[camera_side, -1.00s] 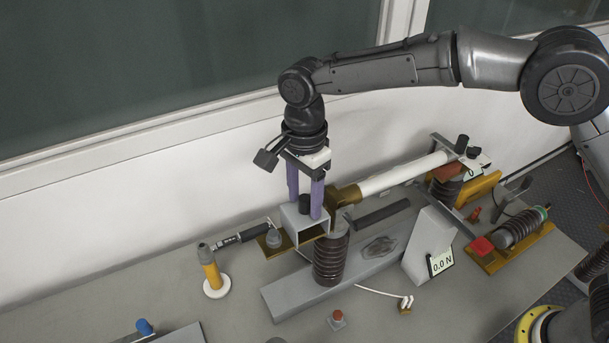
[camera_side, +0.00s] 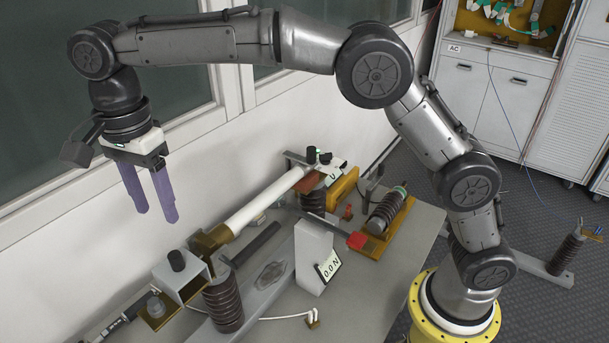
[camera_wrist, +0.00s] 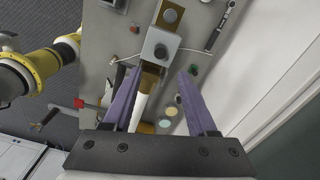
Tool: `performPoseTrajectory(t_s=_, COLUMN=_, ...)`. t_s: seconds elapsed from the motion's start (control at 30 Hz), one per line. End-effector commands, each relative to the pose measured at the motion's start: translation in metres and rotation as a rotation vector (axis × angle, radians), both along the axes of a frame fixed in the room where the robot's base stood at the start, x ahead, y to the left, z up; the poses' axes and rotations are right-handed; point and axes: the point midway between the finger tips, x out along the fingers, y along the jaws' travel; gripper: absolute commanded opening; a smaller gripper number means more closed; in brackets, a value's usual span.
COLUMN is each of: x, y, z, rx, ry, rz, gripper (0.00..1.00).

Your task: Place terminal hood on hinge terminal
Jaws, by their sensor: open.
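The brass hinge terminal (camera_side: 208,240) shows beside the hood; the part beneath the hood is hidden. My gripper (camera_side: 156,215), with two purple fingers, is open and empty, high above the hood and apart from it. In the wrist view, the hood (camera_wrist: 160,38) lies beyond the open fingers (camera_wrist: 160,76).
The white fuse tube (camera_side: 265,200) runs back to the far insulator. A grey block with a "0.0 N" display (camera_side: 327,267) stands to its right. The wall and window are behind.

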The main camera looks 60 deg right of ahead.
Motion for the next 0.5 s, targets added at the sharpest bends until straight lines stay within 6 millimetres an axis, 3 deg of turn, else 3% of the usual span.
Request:
performPoseTrajectory(t_s=0.17, x=-0.006, y=-0.022, z=0.014, rx=0.014, ry=-0.024, rz=0.060, gripper=0.58)
performPoseTrajectory(t_s=0.37, x=-0.040, y=-0.099, z=0.050, rx=0.033, ry=-0.124, rz=0.307, gripper=0.58)
performPoseTrajectory(t_s=0.5, x=-0.081, y=-0.154, z=0.060, rx=0.013, ry=-0.209, rz=0.516, gripper=0.58)
